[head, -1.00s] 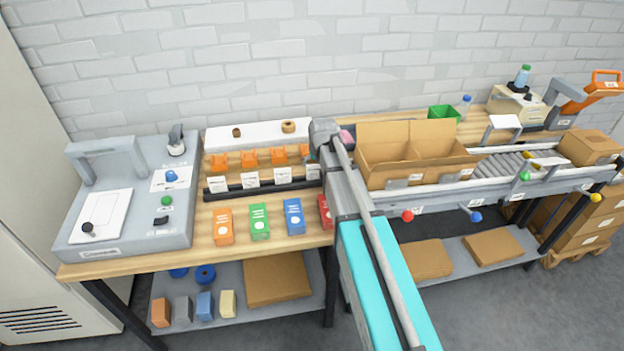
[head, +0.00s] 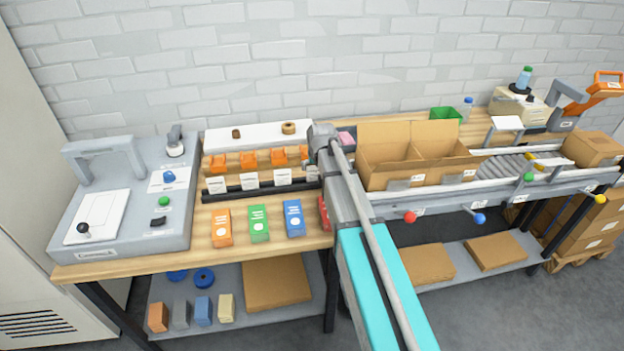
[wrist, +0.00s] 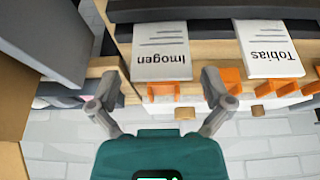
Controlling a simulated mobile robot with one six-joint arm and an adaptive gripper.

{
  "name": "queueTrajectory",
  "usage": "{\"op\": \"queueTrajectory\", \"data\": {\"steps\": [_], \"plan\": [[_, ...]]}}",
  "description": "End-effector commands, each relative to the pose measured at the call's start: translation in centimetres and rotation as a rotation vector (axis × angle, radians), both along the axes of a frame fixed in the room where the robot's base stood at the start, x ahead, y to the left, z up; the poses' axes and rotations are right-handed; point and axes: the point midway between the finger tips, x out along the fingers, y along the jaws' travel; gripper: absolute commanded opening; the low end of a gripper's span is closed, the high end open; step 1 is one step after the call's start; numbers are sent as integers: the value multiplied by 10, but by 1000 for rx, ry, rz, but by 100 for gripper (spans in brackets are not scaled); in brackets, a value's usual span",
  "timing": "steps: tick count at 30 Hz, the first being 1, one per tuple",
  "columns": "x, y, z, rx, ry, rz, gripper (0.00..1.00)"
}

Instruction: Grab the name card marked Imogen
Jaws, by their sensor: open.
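The Imogen name card (wrist: 161,50) is white with grey lines and black print that reads upside down in the wrist view. An orange holder (wrist: 163,88) is at its lower edge there. My gripper (wrist: 160,86) is open, its fingers apart on either side of that edge, with nothing seen between them but the card and holder area. I cannot tell if they touch. The Tobias card (wrist: 268,48) is beside it on the right. In the head view the rightmost card (head: 313,172), next to my arm, appears to be Imogen; its print is too small to read.
A dark rail (head: 264,188) runs along the row of cards. An open cardboard box (head: 418,172) is right of my arm. A grey machine (head: 120,210) fills the bench's left end.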

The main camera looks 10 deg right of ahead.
Motion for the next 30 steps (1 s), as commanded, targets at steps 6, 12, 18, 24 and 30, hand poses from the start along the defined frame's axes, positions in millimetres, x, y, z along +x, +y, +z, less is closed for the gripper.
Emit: {"op": "queueTrajectory", "data": {"steps": [6, 12, 18, 24, 30], "plan": [[9, 1, -20, 0, 0, 0, 100], [12, 0, -28, 0, 0, -1, 100], [12, 0, -28, 0, 0, -1, 100], [12, 0, -27, 0, 0, -1, 100], [12, 0, -27, 0, 0, -1, 100]]}}
